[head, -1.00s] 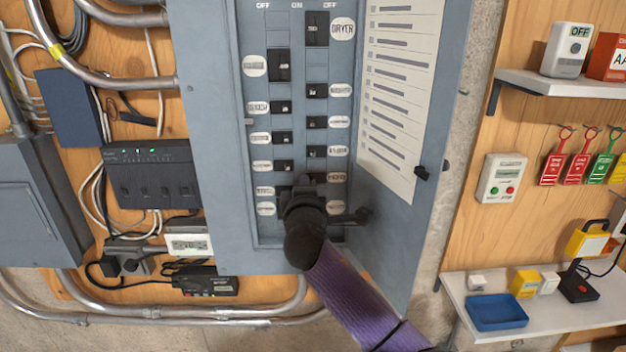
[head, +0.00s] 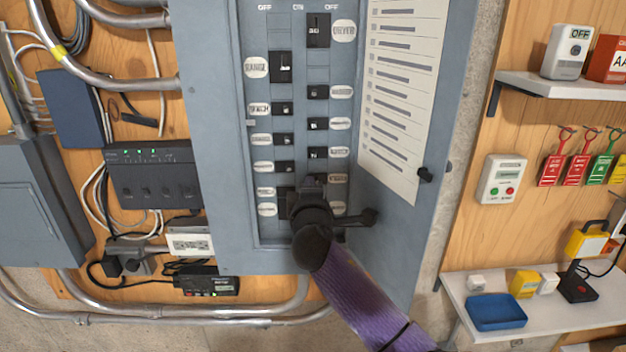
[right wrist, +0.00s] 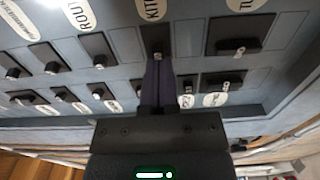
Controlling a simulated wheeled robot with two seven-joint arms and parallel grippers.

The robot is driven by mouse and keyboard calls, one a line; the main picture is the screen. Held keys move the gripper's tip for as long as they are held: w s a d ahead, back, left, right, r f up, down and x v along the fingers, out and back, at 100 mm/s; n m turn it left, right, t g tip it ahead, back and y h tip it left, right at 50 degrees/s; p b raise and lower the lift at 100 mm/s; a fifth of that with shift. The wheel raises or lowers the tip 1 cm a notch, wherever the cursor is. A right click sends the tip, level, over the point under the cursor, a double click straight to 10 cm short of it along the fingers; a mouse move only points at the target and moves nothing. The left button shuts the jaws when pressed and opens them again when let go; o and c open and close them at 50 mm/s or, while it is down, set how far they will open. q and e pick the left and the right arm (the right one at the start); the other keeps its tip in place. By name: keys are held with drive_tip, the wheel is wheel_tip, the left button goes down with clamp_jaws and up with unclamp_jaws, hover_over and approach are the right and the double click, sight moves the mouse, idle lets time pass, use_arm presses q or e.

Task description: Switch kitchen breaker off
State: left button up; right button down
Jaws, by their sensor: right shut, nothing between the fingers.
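The grey breaker panel (head: 215,150) stands open, with two columns of black breakers and white oval labels. My right gripper (head: 312,182) is at the lower part of the right column, shut and empty. In the right wrist view its closed fingers (right wrist: 158,80) reach a black breaker (right wrist: 158,30) beside a label starting "KIT" (right wrist: 150,9). The fingertips are at this breaker's small toggle (right wrist: 157,56); contact cannot be told. In the head view my gripper and wrist cover part of the lower breakers. My left gripper is not in view.
The panel door (head: 398,240) hangs open at the right with a paper list (head: 400,100). Metal conduits (head: 140,316) and a black box (head: 152,180) are at the left. A shelf (head: 545,333) with a blue tray (head: 496,312) stands at the lower right.

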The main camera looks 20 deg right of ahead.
drive_tip(key=shift+d, duration=0.4)
drive_tip(key=p+v, duration=0.4)
drive_tip(key=v, duration=0.3)
drive_tip(key=shift+a, duration=0.3)
idle(0.3)
